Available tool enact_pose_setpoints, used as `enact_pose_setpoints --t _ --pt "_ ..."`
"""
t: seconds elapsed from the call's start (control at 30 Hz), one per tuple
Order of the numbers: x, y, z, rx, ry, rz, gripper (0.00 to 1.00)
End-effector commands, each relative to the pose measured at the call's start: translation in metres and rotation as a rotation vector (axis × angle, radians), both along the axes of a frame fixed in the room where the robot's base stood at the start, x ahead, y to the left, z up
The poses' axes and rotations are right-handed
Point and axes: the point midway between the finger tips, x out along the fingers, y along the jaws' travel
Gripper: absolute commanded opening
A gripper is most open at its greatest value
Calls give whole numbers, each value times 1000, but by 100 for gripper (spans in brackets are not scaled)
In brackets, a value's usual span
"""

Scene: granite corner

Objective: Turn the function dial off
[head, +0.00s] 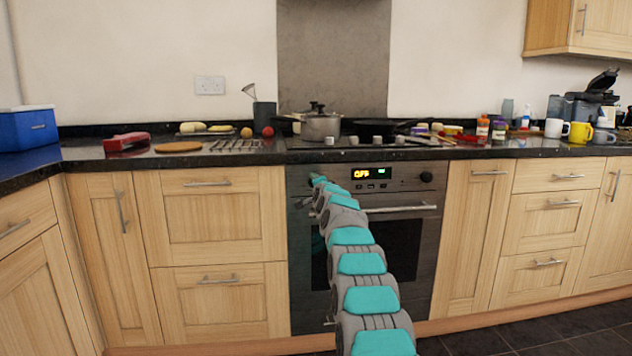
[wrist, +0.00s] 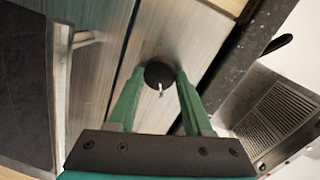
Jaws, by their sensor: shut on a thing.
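The oven (head: 400,250) is built in under the counter. Its control panel has a lit display (head: 370,173) whose yellow text appears to read "OFF", with a small green mark beside it. In the wrist view a round black dial (wrist: 158,74) with a pale pointer mark sits between the green fingers of my gripper (wrist: 155,80), which is shut on it. In the head view my gripper (head: 317,180) is at the panel's left end, and my arm hides that dial. Another black dial (head: 426,177) at the panel's right end is clear.
The oven door handle (head: 400,209) sticks out below the panel; it also shows in the wrist view (wrist: 85,39). The dark counter edge (wrist: 245,55) lies close to my gripper. A pot (head: 320,127) stands on the hob above. The floor at right is free.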

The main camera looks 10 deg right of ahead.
Motion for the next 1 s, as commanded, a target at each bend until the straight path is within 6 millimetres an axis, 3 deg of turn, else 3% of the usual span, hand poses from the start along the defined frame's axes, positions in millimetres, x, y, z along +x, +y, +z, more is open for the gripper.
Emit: enact_pose_setpoints --t 1.0 --pt "0 5 -5 -910 4 4 0"
